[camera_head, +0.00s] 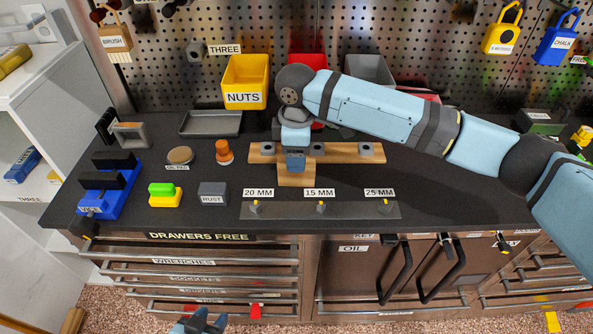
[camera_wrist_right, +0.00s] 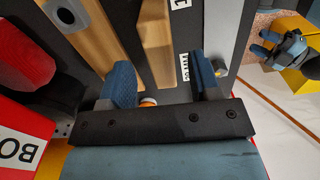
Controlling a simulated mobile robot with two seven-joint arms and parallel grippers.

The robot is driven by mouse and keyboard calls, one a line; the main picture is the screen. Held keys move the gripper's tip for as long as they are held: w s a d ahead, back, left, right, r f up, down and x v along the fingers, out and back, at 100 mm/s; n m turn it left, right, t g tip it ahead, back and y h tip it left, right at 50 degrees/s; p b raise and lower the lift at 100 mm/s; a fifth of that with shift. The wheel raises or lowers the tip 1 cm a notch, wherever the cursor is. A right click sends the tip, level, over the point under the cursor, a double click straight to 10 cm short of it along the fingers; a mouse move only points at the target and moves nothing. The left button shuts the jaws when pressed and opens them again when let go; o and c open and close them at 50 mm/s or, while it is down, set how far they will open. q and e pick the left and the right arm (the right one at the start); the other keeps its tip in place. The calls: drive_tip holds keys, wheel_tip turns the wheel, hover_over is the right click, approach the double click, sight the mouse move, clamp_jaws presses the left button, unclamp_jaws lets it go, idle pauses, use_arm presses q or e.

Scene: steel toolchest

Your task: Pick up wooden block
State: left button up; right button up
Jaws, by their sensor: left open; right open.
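The wooden block (camera_head: 292,178) lies on the dark worktop, just in front of a long wooden rack (camera_head: 262,157). My right gripper (camera_head: 295,164) is above the block, and its wrist hides part of block and rack in the head view. In the right wrist view, the block (camera_wrist_right: 157,40) shows between and just beyond the open blue fingers of the right gripper (camera_wrist_right: 164,72). The jaws are apart, and I cannot tell whether either finger touches the block. My left gripper (camera_head: 202,318) is open and empty at the bottom edge of the head view, in front of the drawers.
A yellow NUTS bin (camera_head: 245,78) and a red bin (camera_head: 305,64) stand behind the rack. An orange knob-like piece (camera_head: 223,152) and a grey RUST block (camera_head: 212,194) are to the left. A steel strip with pegs (camera_head: 340,211) lies in front.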

wheel_tip(320, 180, down, 3)
drive_tip(key=shift+r, duration=0.15)
drive_tip(key=c, duration=1)
drive_tip(key=shift+c, duration=0.2)
drive_tip(key=shift+r, duration=0.1)
